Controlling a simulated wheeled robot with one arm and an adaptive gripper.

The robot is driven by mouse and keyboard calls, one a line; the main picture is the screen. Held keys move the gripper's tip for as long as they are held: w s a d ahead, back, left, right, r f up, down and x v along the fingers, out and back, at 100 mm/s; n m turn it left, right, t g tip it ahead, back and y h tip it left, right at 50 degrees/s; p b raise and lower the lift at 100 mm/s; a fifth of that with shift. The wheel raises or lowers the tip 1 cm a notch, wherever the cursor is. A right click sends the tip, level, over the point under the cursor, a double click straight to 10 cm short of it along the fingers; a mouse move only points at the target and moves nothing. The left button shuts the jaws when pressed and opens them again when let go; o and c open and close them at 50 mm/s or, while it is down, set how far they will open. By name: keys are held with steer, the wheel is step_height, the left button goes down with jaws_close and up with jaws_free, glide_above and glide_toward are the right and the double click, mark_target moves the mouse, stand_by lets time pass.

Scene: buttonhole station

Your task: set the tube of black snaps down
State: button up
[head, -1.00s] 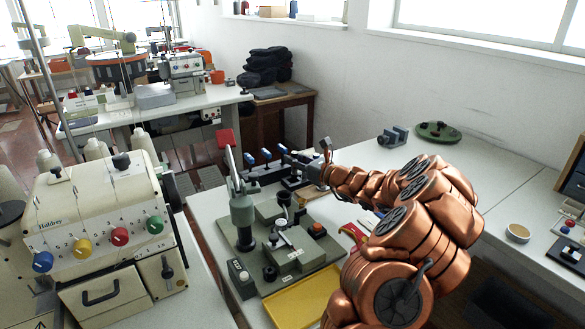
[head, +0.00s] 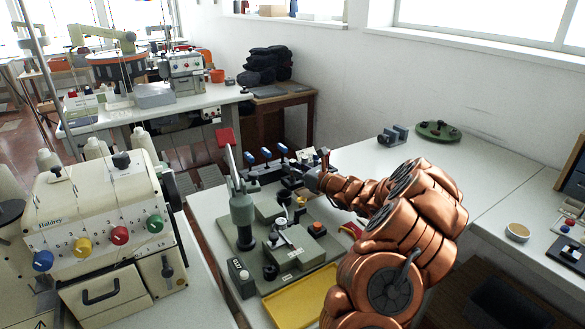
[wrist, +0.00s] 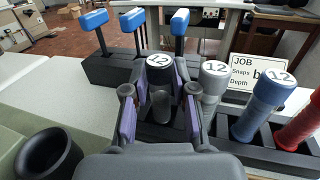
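In the wrist view a black tube (wrist: 160,70) with a white "12" on its cap stands upright between the purple-padded fingers of my gripper (wrist: 160,112). The fingers are apart, and a gap shows on each side of the tube. Its foot is down in the dark row of the black rack (wrist: 232,150); I cannot tell how deep it sits. A grey tube (wrist: 213,75) stands close to its right, just beyond my right finger. In the head view my gripper (head: 304,171) is at the rack, and the tube is too small to make out.
A blue tube (wrist: 262,100) and a red tube (wrist: 302,120) stand farther right in the rack. A job card (wrist: 256,75) is behind them. Several blue-topped levers (wrist: 132,20) rise behind. A dark round cup (wrist: 48,155) is at the near left. A yellow tray (head: 300,300) lies in front.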

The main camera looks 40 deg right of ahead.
stand_by(0.3)
steer(key=shift+s+r, duration=0.1)
steer(key=shift+r, duration=0.05)
steer(key=v, duration=1.1)
steer(key=shift+s+d, duration=0.1)
steer(key=shift+s, duration=0.3)
